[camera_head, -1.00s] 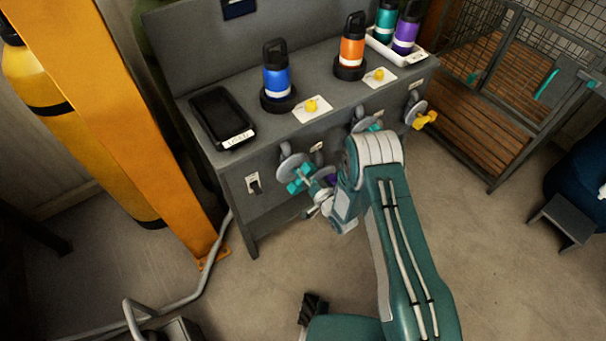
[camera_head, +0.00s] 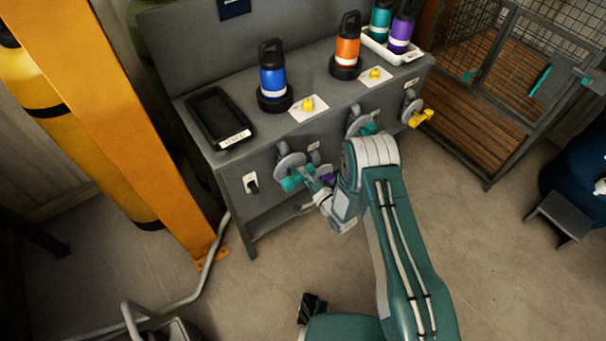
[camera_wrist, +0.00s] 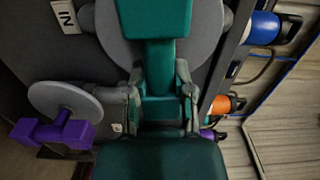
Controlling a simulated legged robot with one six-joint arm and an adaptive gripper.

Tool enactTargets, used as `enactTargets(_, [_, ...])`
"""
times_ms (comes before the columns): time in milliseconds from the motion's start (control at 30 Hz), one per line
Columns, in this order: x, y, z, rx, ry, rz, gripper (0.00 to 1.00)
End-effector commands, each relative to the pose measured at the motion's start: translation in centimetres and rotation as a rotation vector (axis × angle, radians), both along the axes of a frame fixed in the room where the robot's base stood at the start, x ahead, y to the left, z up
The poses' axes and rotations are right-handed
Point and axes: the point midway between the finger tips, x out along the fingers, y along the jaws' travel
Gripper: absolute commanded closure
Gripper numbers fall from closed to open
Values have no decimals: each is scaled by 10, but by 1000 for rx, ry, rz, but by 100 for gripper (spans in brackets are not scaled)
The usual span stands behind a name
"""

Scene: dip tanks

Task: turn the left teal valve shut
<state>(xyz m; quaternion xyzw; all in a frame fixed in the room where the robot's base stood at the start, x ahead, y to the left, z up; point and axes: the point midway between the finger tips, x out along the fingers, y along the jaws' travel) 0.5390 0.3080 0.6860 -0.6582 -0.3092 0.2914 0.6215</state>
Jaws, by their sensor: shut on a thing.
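The left teal valve has a grey disc and a teal handle (camera_head: 292,182) on the front of the grey bench, at its left end. In the wrist view the teal handle (camera_wrist: 154,22) stands upright in the picture, before its large grey disc (camera_wrist: 207,30). My gripper (camera_wrist: 160,85) is shut on this handle, one finger on each side. In the head view my gripper (camera_head: 316,187) reaches the valve from the right, and my arm hides part of the area. Another teal valve (camera_head: 369,128) is farther right, partly behind my arm.
A purple valve (camera_wrist: 62,130) is close beside my gripper. A yellow valve (camera_head: 421,118) is at the right of the bench front. Blue (camera_head: 272,78) and orange (camera_head: 347,48) bottles stand on top. An orange post (camera_head: 130,130) rises at left.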

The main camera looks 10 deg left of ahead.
Motion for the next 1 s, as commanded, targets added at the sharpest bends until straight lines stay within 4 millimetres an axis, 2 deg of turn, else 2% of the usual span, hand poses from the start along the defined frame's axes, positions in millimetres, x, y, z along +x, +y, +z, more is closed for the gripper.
enactTargets(33, [9,-6,3,11,4,-25,100])
enactTargets(700, [9,-5,-2,44,54,-25,100])
enactTargets(733, [9,-5,-2,44,54,-25,60])
enactTargets(800, [9,-5,-2,44,54,-26,34])
enactTargets(1000, [6,-5,-2,46,54,-21,34])
